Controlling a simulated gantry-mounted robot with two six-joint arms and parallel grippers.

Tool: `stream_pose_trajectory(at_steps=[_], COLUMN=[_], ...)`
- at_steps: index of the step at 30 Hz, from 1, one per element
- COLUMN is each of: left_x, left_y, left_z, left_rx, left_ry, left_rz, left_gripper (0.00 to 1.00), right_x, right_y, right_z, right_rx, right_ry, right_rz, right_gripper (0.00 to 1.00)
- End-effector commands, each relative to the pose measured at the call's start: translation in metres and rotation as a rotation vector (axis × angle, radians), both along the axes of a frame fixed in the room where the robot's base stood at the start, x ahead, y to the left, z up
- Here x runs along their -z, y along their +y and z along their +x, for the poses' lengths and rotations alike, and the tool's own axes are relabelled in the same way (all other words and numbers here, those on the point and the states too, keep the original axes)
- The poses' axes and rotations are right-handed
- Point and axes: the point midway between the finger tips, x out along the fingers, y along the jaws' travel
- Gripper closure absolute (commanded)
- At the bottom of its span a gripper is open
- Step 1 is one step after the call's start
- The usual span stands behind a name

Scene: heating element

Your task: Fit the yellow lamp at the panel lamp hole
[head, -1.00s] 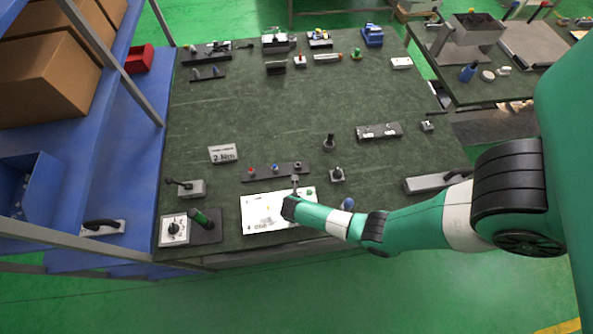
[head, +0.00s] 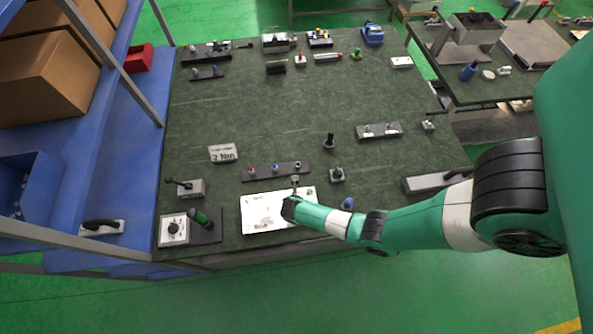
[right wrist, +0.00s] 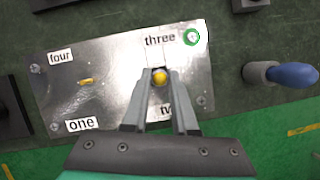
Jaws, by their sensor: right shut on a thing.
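The panel (head: 262,216) is a light plate near the front edge of the bench. In the right wrist view the panel (right wrist: 110,60) is shiny metal with labels "four", "three", "one" and one partly hidden label. My right gripper (right wrist: 160,76) is shut on the yellow lamp (right wrist: 160,78), whose round top shows between the fingertips over the panel, below "three". The fingers hide the lamp's lower part and the hole, so I cannot tell whether it is seated. In the head view my right gripper (head: 295,184) is at the panel's back right. My left gripper is not in view.
A green ring (right wrist: 191,37) is at the panel's corner beside "three". A dark strip (head: 262,173) with coloured pieces lies just behind the panel. A blue-handled tool (right wrist: 285,75) lies right of it.

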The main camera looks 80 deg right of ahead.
Motion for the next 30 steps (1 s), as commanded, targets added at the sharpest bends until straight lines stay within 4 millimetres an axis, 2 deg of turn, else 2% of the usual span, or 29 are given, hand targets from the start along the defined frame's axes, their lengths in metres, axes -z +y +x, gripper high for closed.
stream_pose_trajectory(at_steps=[30], left_x=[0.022], left_y=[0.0], left_z=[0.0], left_rx=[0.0], left_ry=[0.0], left_rz=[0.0], left_gripper=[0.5], right_x=[0.027], right_y=[0.0], right_z=[0.0], right_rx=[0.0], right_ry=[0.0], right_rz=[0.0], right_gripper=[1.0])
